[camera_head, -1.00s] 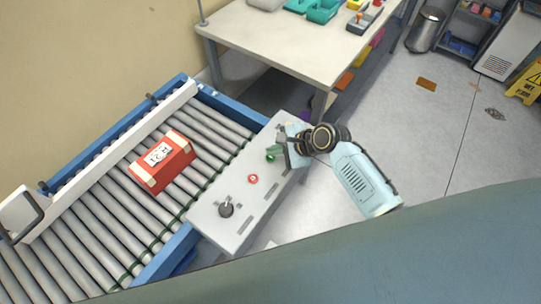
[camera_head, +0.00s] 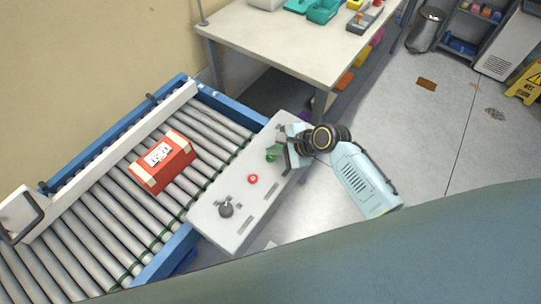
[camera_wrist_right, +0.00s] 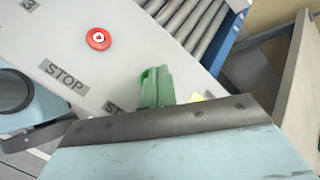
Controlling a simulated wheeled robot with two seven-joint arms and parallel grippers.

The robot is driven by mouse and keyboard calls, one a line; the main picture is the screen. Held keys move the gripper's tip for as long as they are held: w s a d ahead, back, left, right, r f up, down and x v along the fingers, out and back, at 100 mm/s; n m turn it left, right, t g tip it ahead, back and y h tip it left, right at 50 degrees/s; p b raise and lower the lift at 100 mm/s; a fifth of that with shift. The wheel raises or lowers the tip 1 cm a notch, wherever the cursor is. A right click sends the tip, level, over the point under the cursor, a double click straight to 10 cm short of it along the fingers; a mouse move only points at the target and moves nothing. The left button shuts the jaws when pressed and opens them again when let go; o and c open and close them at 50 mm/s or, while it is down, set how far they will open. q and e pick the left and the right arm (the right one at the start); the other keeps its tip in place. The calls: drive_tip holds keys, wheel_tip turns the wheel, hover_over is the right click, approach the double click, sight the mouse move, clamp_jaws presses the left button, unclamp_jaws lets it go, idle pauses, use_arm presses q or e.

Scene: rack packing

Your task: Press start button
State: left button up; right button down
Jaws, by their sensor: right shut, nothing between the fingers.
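The green start button (camera_head: 271,156) is on the top of a light grey control box (camera_head: 210,207). My right gripper (camera_head: 279,153) is shut and empty, with its tips at the green button. I cannot tell whether the tips touch it. In the right wrist view, green shapes (camera_wrist_right: 155,86) stand above the dark gripper edge, and the button and fingertips cannot be clearly told apart there. A partly hidden label beginning "ST" lies beside them. My left gripper is not in view.
A red stop button (camera_head: 253,179) and a dark knob (camera_head: 226,209) are on the same box. A roller conveyor (camera_head: 103,218) carries a red box (camera_head: 172,173). A white-topped table (camera_head: 290,45) stands behind. Open floor lies to the right.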

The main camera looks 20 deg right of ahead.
sight(275, 158)
drive_tip(key=shift+f, duration=0.2)
drive_tip(key=shift+f, duration=0.25)
drive_tip(key=shift+f, duration=0.4)
idle(0.8)
drive_tip(key=shift+r+p, duration=0.85)
drive_tip(key=shift+p, duration=0.2)
wheel_tip(275, 158, up, 5)
drive_tip(key=p, duration=0.6)
